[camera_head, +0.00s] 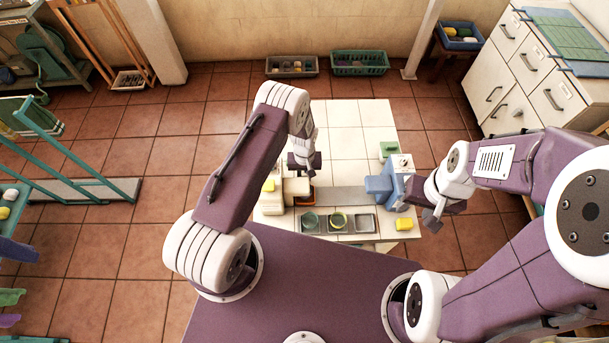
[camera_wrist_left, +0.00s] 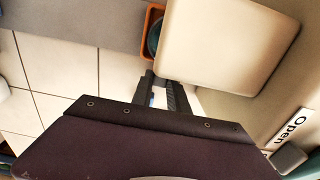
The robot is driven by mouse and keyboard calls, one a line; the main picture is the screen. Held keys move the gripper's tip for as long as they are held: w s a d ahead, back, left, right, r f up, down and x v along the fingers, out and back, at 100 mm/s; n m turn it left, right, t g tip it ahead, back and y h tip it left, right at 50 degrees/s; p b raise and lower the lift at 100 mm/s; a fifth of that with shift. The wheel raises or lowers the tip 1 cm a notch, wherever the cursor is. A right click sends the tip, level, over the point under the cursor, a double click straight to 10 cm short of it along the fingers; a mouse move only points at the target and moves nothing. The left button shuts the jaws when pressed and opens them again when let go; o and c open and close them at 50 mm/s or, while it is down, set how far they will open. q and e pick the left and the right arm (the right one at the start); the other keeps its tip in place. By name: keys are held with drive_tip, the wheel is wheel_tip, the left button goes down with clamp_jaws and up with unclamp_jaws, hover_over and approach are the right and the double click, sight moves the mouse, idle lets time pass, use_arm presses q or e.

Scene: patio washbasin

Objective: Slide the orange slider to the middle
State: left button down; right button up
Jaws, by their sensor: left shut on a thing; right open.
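A small orange piece (camera_head: 311,198) shows on the table, low beside the cream block of a device (camera_head: 294,187). In the left wrist view an orange rim (camera_wrist_left: 149,30) around something dark teal is partly hidden by the cream block (camera_wrist_left: 225,40). I cannot tell if this is the slider. My left gripper (camera_head: 303,170) is above the table next to the cream block. In its wrist view its fingers (camera_wrist_left: 163,82) are close to the block's edge, with the held thing hidden. My right gripper (camera_head: 432,219) is open and empty, right of a blue device (camera_head: 381,186).
The tiled table top (camera_head: 350,140) is clear at the back.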

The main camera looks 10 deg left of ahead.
idle(0.5)
use_arm(q)
drive_tip(key=shift+w+d+f, duration=0.1)
drive_tip(key=shift+w+d, duration=0.05)
drive_tip(key=w+d+b, duration=0.1)
drive_tip(key=d+b, duration=0.1)
drive_tip(key=d, duration=0.1)
drive_tip(key=w+d+b, duration=0.1)
drive_tip(key=d+b, duration=0.5)
drive_tip(key=d, duration=0.1)
drive_tip(key=shift+w+f, duration=0.1)
drive_tip(key=shift+w, duration=0.3)
drive_tip(key=shift+d, duration=0.2)
drive_tip(key=shift+r, duration=0.25)
drive_tip(key=c, duration=1.3)
unclamp_jaws()
